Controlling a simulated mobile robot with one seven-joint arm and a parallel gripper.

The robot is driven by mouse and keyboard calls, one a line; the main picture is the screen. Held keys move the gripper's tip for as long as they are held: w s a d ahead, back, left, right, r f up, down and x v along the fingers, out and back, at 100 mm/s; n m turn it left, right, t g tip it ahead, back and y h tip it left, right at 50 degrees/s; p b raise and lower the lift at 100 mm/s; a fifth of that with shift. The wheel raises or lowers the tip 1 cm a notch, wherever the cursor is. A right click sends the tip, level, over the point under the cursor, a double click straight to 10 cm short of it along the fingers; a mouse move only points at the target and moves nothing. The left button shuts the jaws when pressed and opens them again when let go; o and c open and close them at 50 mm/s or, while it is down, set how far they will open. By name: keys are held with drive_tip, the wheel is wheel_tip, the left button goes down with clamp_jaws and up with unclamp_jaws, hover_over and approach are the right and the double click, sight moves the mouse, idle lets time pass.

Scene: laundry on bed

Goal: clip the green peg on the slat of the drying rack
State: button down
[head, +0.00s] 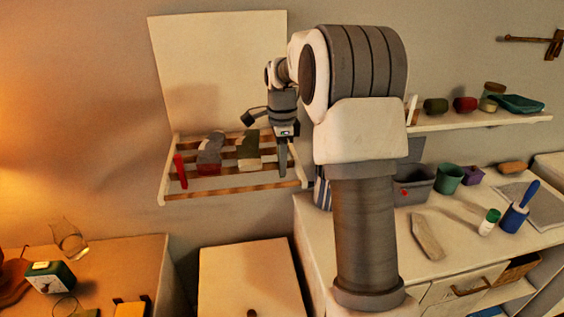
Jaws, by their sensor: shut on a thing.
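My gripper (283,172) points down at the rack's right end, in front of the slats. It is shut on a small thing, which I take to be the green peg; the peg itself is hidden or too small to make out. I cannot tell whether the gripper or its load touches a slat. A red peg (180,171) is upright at the rack's left end.
A grey sock with a red part (209,155) and an olive sock (248,150) hang over the rack's slats. A pale panel (220,70) rises behind the rack. A shelf (480,123) and a cluttered white dresser (390,225) stand right. A green clock (50,277) is lower left.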

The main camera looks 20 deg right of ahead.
drive_tip(key=c, duration=0.7)
unclamp_jaws()
wheel_tip(320, 180, up, 17)
drive_tip(key=p, duration=0.1)
drive_tip(key=shift+r+p, duration=0.2)
drive_tip(key=shift+p, duration=0.1)
